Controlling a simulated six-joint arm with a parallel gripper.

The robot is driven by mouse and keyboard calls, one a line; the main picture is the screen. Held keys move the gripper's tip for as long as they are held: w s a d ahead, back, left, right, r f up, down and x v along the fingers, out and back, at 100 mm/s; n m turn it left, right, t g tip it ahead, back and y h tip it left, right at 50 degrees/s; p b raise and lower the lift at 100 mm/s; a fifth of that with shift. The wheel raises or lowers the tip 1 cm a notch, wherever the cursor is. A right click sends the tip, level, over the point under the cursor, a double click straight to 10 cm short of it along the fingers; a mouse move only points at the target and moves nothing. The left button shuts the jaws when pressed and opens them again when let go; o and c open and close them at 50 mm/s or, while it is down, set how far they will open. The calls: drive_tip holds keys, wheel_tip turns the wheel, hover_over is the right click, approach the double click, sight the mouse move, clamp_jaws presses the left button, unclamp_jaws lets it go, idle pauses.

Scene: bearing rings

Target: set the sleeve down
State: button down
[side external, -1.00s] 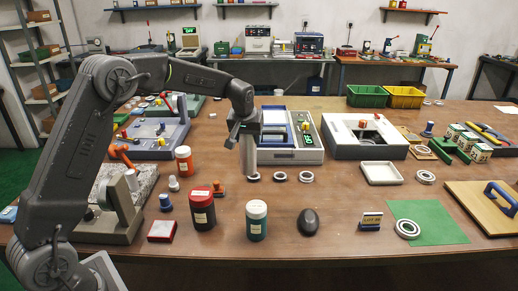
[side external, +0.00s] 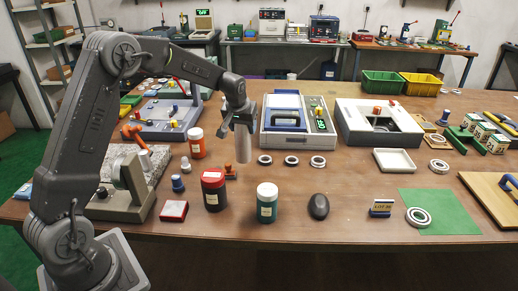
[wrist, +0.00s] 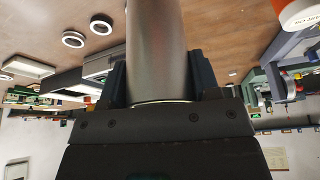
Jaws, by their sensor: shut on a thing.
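The sleeve (side external: 244,143) is a plain grey metal tube, held upright below my gripper (side external: 240,118). In the wrist view the sleeve (wrist: 157,45) runs up between the two dark fingers of my gripper (wrist: 160,75), which is shut on it. In the side view its lower end is just left of the leftmost of three bearing rings (side external: 265,160), apart from it. I cannot tell whether that end touches the table. Two rings show left of the sleeve in the wrist view, the nearer one (wrist: 101,24) apart from it.
An orange jar (side external: 197,143) stands left of the sleeve, and an orange-topped stamp (side external: 230,170) stands close in front. Red-lidded (side external: 213,190) and teal (side external: 267,203) jars stand nearer the front edge. A grey machine (side external: 298,125) is behind the rings.

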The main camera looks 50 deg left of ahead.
drive_tip(key=w+d+f, duration=0.3)
drive_tip(key=f, duration=0.3)
drive_tip(key=shift+w+d+f, duration=0.3)
drive_tip(key=shift+d+f, duration=0.05)
drive_tip(key=shift+f, duration=0.2)
drive_tip(key=shift+c, duration=1.7)
unclamp_jaws()
drive_tip(key=shift+s+f, duration=0.1)
drive_tip(key=shift+f, duration=0.05)
